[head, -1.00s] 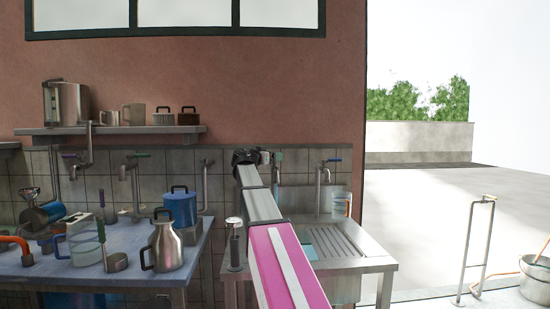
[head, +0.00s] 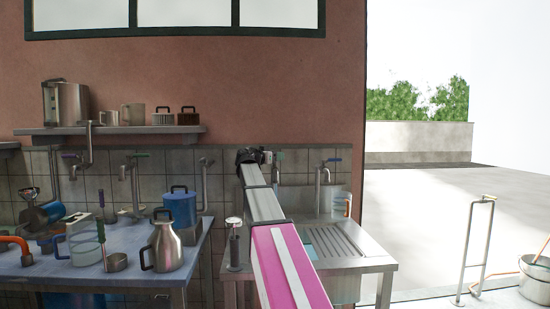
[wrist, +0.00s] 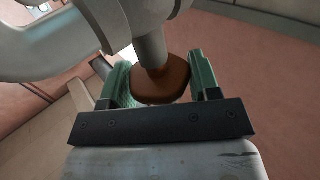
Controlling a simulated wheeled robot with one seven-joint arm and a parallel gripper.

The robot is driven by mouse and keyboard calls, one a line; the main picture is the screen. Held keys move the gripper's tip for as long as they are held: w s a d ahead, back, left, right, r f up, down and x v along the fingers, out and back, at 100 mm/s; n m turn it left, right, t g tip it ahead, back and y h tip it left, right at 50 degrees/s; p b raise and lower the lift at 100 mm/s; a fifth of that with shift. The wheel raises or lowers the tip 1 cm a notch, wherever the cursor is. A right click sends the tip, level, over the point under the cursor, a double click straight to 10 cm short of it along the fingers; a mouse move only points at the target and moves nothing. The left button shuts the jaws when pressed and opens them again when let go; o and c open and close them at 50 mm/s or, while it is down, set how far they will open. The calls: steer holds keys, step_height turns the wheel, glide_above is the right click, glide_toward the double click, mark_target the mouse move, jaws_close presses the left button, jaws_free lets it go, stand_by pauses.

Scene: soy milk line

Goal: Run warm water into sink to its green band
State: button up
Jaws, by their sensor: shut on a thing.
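My gripper (head: 254,156) is at the wall above the left side of the sink (head: 365,266). In the wrist view, the green fingers of my gripper (wrist: 161,80) are closed around a brown knob (wrist: 165,84) on a grey metal stem. A thick grey pipe (wrist: 60,50) runs beside it. In the head view my arm hides the knob and part of the sink. A tap with a blue handle (head: 322,172) stands to the right. A pale blue patch shows in the basin; the green band and water level cannot be made out.
A blue table (head: 130,268) at left carries a steel jug (head: 165,245) and other vessels. A shelf (head: 110,132) is above it.

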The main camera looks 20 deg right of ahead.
steer(key=m+g+h, duration=0.1)
steer(key=m+g, duration=0.1)
steer(key=g, duration=0.1)
steer(key=shift+w, duration=0.2)
steer(key=m+g, duration=0.1)
steer(key=g, duration=0.1)
steer(key=m+g, duration=0.2)
steer(key=g, duration=0.1)
steer(key=shift+m+g+h, duration=0.3)
steer(key=shift+s+m+g+y, duration=0.1)
steer(key=shift+m+g+y, duration=0.45)
steer(key=shift+m+g, duration=1.05)
steer(key=shift+s+m+g+y, duration=0.1)
steer(key=shift+m+g+y, duration=0.65)
steer(key=shift+g, duration=1.45)
steer(key=shift+m, duration=0.25)
steer(key=o, duration=0.8)
